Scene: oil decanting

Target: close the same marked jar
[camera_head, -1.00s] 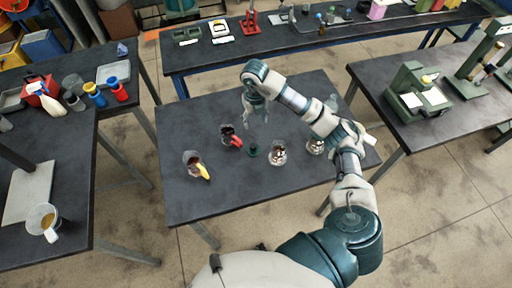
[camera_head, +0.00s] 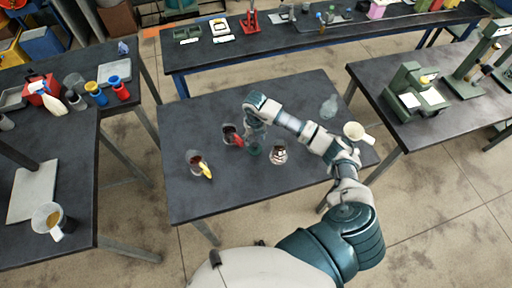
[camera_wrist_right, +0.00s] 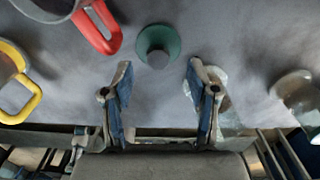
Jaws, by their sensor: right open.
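A dark green round lid with a grey knob (camera_wrist_right: 158,45) lies flat on the table; in the head view the lid (camera_head: 254,151) is partly covered by my right gripper. My right gripper (camera_head: 256,138) is open and empty, low over the lid. In the right wrist view its two fingers (camera_wrist_right: 160,65) are spread, with the knob just ahead of the gap. A glass jar with dark and white marks (camera_head: 278,154) stands right of the lid. Glass also shows behind the right finger and at the right (camera_wrist_right: 297,92) in the wrist view. My left gripper is not seen.
A red-handled jug (camera_head: 231,136) stands close left of the lid, and a yellow-handled jug (camera_head: 197,163) farther left. A clear flask (camera_head: 329,107) and a cream cup (camera_head: 356,132) stand toward the right. The table's back left is clear.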

